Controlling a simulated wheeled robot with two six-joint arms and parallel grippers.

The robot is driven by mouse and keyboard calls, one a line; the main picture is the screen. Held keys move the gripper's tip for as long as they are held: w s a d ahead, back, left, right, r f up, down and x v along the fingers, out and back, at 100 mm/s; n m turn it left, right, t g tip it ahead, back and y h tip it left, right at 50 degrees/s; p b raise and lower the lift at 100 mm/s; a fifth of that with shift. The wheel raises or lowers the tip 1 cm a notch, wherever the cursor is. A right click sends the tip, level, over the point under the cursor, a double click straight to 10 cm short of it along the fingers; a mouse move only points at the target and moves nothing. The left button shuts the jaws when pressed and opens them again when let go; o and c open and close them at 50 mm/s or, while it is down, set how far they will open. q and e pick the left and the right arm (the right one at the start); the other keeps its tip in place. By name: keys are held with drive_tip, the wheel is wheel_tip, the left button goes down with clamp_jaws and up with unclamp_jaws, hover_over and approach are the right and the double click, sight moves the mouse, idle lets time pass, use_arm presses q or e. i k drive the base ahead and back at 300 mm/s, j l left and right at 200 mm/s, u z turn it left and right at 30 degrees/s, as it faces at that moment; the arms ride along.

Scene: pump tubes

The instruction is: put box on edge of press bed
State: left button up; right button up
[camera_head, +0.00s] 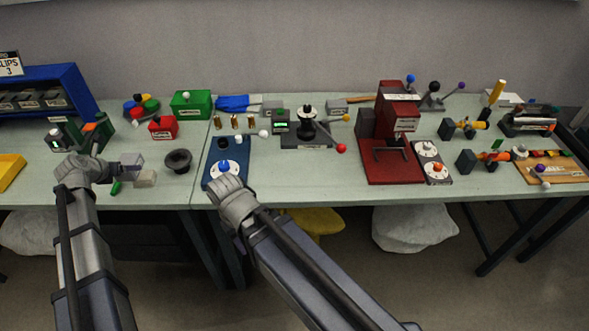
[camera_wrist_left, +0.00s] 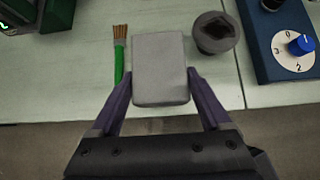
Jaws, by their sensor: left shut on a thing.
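The grey box (camera_wrist_left: 160,68) is between the two purple fingers of my left gripper (camera_wrist_left: 160,95) in the left wrist view. The fingers are shut on its sides. In the head view grey block shapes lie at that gripper's tip, near the table's front edge. The red press (camera_head: 397,120) stands to the right, and its dark red bed (camera_head: 385,172) spreads in front of it, apart from the box. My right gripper is by the blue-knob panel; its fingers are hidden behind its wrist.
A green brush (camera_wrist_left: 119,55) lies left of the box. A dark bowl (camera_head: 178,160) stands to its right, then the blue panel (camera_head: 212,180). A small black press (camera_head: 305,130) with a red-ball lever stands between the blue panel and the red press.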

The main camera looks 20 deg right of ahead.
sight(396, 173)
drive_tip(key=k, duration=0.8)
drive_tip(key=z, duration=1.45)
drive_tip(key=i+j+z, duration=0.1)
drive_tip(key=z, duration=0.8)
drive_tip(key=i+j, duration=0.15)
drive_tip(key=j, duration=0.15)
drive_tip(key=i+j, duration=0.1)
drive_tip(key=j, duration=0.2)
drive_tip(key=i+j, duration=0.15)
drive_tip(key=j, duration=0.2)
